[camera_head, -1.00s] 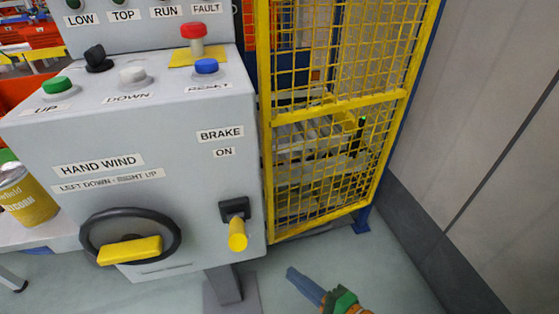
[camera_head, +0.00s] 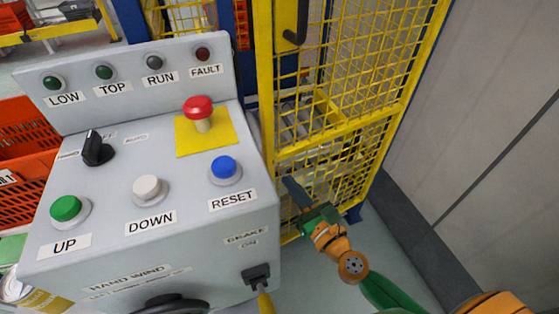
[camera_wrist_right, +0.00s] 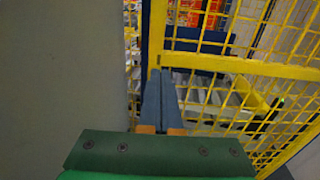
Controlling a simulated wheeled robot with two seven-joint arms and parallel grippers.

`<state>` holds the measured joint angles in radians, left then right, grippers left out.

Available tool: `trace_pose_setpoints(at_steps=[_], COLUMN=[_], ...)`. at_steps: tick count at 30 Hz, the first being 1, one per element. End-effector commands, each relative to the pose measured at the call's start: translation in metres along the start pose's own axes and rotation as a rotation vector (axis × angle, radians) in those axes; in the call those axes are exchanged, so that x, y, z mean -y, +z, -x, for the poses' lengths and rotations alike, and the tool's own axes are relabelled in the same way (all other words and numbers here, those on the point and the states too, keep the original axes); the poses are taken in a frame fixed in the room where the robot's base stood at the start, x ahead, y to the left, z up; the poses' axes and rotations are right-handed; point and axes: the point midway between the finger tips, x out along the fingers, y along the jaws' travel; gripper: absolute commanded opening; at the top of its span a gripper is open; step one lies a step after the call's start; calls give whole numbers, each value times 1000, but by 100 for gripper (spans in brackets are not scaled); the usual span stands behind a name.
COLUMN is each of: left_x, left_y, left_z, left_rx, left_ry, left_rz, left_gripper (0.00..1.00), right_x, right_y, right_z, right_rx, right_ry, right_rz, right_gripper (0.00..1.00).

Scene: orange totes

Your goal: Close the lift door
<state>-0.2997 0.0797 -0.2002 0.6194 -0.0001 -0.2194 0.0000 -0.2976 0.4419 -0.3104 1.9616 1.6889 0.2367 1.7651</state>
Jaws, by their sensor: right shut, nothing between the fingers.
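The lift door is a yellow mesh door (camera_head: 352,128) behind and right of the control box. It has a dark handle (camera_head: 297,28) near the top of its left post. In the right wrist view the door's yellow frame (camera_wrist_right: 245,67) and mesh fill the right side. My right gripper (camera_head: 288,184) is in front of the door's lower left part, below the handle. Its fingers are shut and empty, and in the right wrist view they (camera_wrist_right: 160,78) point at the yellow post. I cannot tell whether they touch it. My left gripper is not in view.
A grey wall (camera_head: 480,130) is on the right. Orange crates (camera_head: 25,150) are at the left. Rollers show behind the mesh.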

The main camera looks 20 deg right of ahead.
Motion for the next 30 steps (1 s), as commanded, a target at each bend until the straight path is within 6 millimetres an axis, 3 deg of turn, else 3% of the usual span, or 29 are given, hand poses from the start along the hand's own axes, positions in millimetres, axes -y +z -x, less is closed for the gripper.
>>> trace_pose_setpoints(at_steps=[3,9,23,26,30], left_x=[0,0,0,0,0], left_y=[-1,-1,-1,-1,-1], left_z=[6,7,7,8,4], left_rx=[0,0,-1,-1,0], left_ry=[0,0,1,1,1], left_rz=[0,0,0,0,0], left_gripper=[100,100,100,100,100], right_x=[0,0,0,2,0], right_y=[2,0,-1,-1,-2], right_z=[-24,-50,-58,-73,-109], right_rx=[2,1,1,4,6], right_ry=[0,1,-6,-42,-111], right_rz=[2,2,2,-1,-2], right_gripper=[0,0,0,0,0])
